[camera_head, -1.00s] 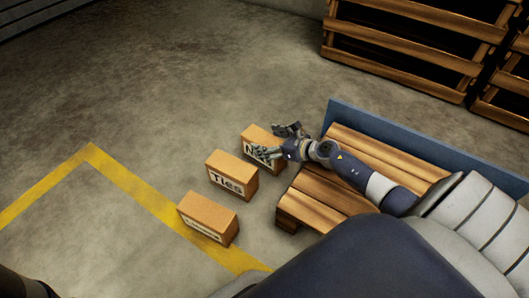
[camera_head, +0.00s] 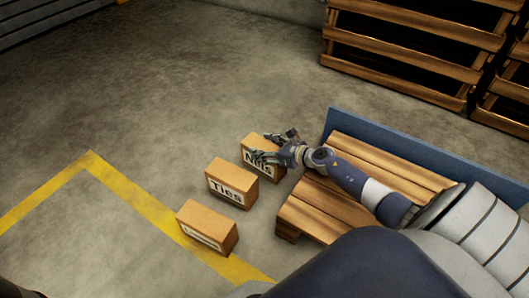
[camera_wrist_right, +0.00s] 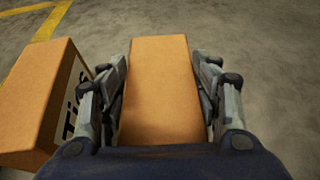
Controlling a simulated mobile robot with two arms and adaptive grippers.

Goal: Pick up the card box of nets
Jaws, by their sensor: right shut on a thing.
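The card box of nets (camera_head: 262,143) is a brown box with a white label, partly covered by my gripper. It is the farthest of a row of boxes on the floor, beside the wooden pallet. My right gripper (camera_head: 271,148) is shut on it, with a finger along each long side. In the right wrist view the box (camera_wrist_right: 165,90) sits between the fingers of the right gripper (camera_wrist_right: 163,95). I cannot tell any gap between its underside and the floor. My left gripper is not in view.
A box labelled Ties (camera_head: 226,174) stands close beside it, left of the gripper in the wrist view (camera_wrist_right: 38,100). A third box (camera_head: 207,222) stands nearer. The pallet (camera_head: 315,205) has a blue board (camera_head: 420,150) behind it. Open floor lies left.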

